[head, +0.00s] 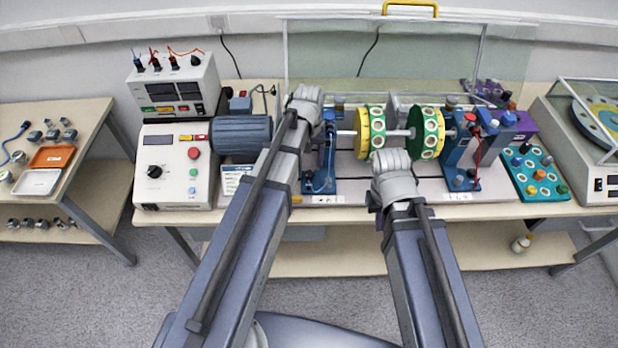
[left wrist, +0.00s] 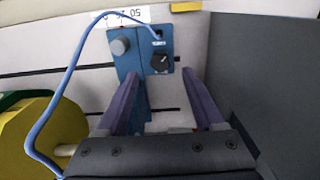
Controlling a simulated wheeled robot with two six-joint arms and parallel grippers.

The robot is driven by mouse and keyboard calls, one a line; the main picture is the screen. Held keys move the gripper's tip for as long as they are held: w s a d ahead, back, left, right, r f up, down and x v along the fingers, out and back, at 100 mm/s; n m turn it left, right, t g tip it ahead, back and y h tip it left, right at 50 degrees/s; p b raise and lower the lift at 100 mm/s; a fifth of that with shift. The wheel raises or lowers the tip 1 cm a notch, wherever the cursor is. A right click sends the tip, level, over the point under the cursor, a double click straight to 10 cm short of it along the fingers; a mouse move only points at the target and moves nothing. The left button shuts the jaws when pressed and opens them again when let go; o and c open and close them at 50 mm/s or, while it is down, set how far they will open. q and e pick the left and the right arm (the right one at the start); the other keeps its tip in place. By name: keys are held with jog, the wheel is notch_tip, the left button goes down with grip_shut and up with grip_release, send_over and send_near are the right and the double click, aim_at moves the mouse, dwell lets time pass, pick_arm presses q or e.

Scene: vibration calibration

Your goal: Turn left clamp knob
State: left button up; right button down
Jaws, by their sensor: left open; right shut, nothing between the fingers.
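The left blue bearing stand (head: 323,160) is partly behind my left arm in the head view. In the left wrist view, its blue base (left wrist: 127,66) carries a grey round knob (left wrist: 119,46) and a black pointer knob (left wrist: 160,63). I cannot tell which of them is the clamp knob. My left gripper (left wrist: 159,75) is open, its two purple fingers pointing toward the base. The black knob lies between and beyond the fingertips, apparently untouched. The grey knob is outside them, to the left. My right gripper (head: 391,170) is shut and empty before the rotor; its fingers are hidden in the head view.
A blue cable (left wrist: 70,75) loops from the base past the left finger. A yellow rotor disc (head: 363,134) and a green one (head: 426,134) sit on the shaft.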

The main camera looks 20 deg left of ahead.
aim_at(309, 173)
pick_arm(q)
notch_tip(309, 173, down, 5)
jog(key=b, duration=0.4)
grip_shut()
dwell(0.4)
